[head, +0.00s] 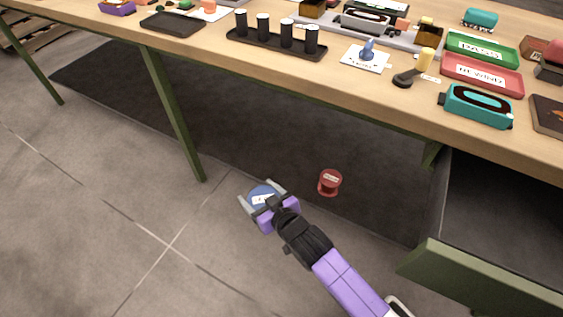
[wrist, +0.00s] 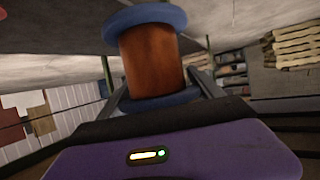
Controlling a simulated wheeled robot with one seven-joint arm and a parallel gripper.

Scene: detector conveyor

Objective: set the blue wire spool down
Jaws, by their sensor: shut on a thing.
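The blue wire spool (head: 260,191) is held between the fingers of my gripper (head: 263,199), in front of the workbench and over the floor. In the wrist view the blue wire spool (wrist: 152,55) shows copper-brown winding between two blue flanges. The gripper (wrist: 160,85) has a finger on each side of it and is shut on it. In the head view a white label shows on its top face. The spool's height above the floor is hard to tell.
A red spool (head: 330,182) stands on the dark mat (head: 260,150) right of my gripper. The bench's front edge has some bare room.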

